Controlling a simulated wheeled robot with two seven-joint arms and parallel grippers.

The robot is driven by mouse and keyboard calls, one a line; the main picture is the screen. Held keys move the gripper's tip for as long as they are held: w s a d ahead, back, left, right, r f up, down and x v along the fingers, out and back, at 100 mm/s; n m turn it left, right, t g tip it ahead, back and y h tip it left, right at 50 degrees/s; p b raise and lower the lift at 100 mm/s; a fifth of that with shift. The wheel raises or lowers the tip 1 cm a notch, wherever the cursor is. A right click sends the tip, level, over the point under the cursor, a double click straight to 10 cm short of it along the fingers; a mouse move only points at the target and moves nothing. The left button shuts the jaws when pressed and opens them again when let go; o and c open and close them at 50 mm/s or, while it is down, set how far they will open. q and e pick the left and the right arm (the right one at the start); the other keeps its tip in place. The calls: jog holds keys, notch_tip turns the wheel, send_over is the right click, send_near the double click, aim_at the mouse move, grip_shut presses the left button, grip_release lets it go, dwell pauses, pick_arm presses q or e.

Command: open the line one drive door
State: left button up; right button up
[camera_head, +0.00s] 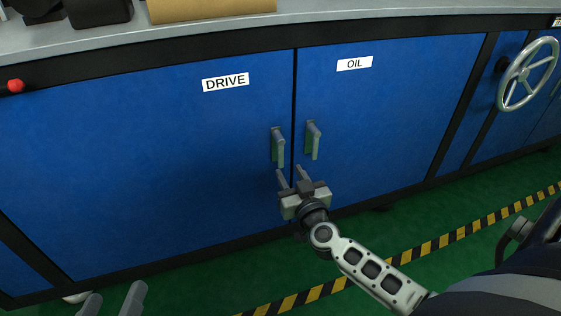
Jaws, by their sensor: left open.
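The blue drive door (150,150) is shut and carries a white DRIVE label (226,82). Its upright grey-green handle (278,147) is near the door's right edge. My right gripper (290,172) is just below this handle, fingers pointing up toward it. Its fingers are apart with nothing visible between them, and whether a fingertip touches the handle is unclear. My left gripper (116,291) shows only as two separated fingers at the bottom left, open and far from the handle.
The shut oil door (400,110) is to the right, with its own handle (313,140) close to the drive handle. A handwheel (528,74) is at far right and a red knob (15,86) at far left. Green floor with a striped line (440,242) lies in front.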

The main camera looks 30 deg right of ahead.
aim_at(281, 158)
jog(key=b+x, duration=0.2)
jog(key=x, duration=0.4)
jog(key=shift+w+f, duration=0.1)
jog(key=shift+w, duration=0.05)
jog(key=shift+w+d, duration=0.1)
jog(key=shift+w, duration=0.55)
pick_arm(q)
jog(key=shift+w+d+r+n+t+h, duration=0.1)
jog(key=shift+d+r+n+t+h, duration=0.1)
jog(key=shift+r+n+t+h, duration=0.3)
pick_arm(e)
grip_shut()
